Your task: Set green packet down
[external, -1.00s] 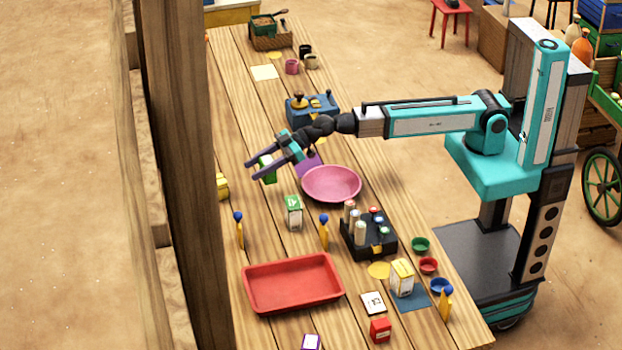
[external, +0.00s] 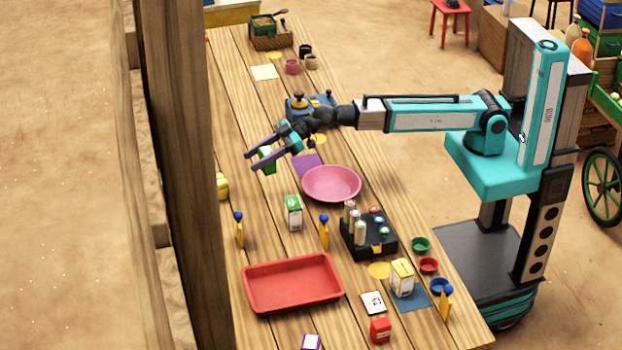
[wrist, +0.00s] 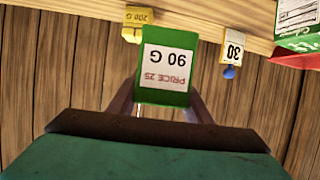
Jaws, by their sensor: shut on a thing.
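The green packet (external: 268,165) is in the jaws of my gripper (external: 254,161), over the left part of the table in the external view. In the wrist view the green packet (wrist: 180,38) stands between the two fingers of my gripper (wrist: 163,104). Its white label reads 90 G and PRICE 25, upside down in the picture. The fingers are shut on its lower part in that view. I cannot tell how far its underside is from the wood.
A purple mat (external: 307,166) and pink bowl (external: 332,184) lie right of the packet. A blue scale (external: 322,104) stands behind. A yellow packet (external: 223,187), green-white carton (external: 293,213) and price-tag holder (external: 239,230) stand nearby. A red tray (external: 292,284) is nearer the front.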

